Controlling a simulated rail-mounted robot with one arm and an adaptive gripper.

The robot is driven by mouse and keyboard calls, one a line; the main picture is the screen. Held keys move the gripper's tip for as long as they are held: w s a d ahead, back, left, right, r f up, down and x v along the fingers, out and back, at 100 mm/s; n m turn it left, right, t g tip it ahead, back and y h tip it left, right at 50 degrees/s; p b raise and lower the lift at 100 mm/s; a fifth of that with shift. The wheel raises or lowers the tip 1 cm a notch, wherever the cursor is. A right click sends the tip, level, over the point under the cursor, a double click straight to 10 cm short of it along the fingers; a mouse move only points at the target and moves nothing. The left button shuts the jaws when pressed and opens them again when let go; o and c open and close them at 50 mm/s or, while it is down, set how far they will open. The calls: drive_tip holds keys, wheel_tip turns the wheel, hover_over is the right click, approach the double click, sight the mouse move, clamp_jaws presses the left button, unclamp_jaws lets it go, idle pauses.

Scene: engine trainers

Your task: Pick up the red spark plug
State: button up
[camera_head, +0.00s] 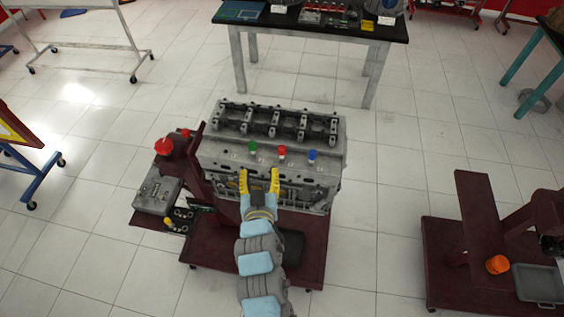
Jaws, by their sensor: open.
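A grey engine block (220,154) stands in the middle of the view. A red spark plug (282,152) stands on its near upper face, between a green spark plug (252,147) on the left and a blue spark plug (312,155) on the right. My gripper (259,173) has yellow fingers spread apart, with nothing seen between them. It is in front of the block, below the plugs in the picture and a little left of the red one. My arm comes up from the bottom edge.
The block is on a dark red stand (313,245). A grey box (157,193) and a red knob (163,147) are at its left. Another dark red stand with an orange cup (497,264) and a grey tray (540,284) is at right. A black-topped table (300,27) stands behind.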

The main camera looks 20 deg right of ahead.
drive_tip(key=s+d+f+m+g+h, duration=0.1)
drive_tip(key=s+d+f+m+g, duration=0.1)
drive_tip(key=s+d+g, duration=0.1)
drive_tip(key=b, duration=0.8)
approach(282, 154)
drive_tip(key=x, duration=0.4)
drive_tip(key=shift+w+d+r+p, duration=0.1)
drive_tip(key=shift+d+p, duration=0.05)
drive_tip(key=shift+p, duration=0.2)
drive_tip(key=shift+p+x, duration=0.9)
drive_tip(key=shift+x, duration=2.65)
clamp_jaws()
